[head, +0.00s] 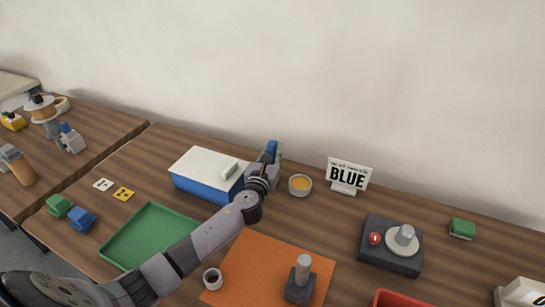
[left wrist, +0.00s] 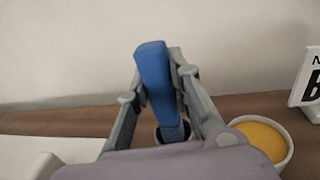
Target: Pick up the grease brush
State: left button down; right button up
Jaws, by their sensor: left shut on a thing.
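The grease brush shows its blue handle (left wrist: 156,85) in the left wrist view, upright and slightly tilted. It also shows as a small blue patch in the head view (head: 271,147). My left gripper (left wrist: 157,82) is shut on this handle, with one finger on each side. I cannot tell whether the brush is clear of that rim. My right gripper is not in view.
A small bowl of orange grease (head: 300,185) stands just right of the gripper. A blue box with a white lid (head: 205,165) is left of it. A "BLUE" sign (head: 348,175), an orange mat (head: 250,265), a green tray (head: 130,240) and a dark device (head: 375,245) are also on the table.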

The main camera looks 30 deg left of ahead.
pick_arm(q)
notch_tip(320, 180, up, 16)
jog(key=p, duration=0.2)
jog(key=shift+r+p, duration=0.25)
jog(key=shift+p, duration=0.05)
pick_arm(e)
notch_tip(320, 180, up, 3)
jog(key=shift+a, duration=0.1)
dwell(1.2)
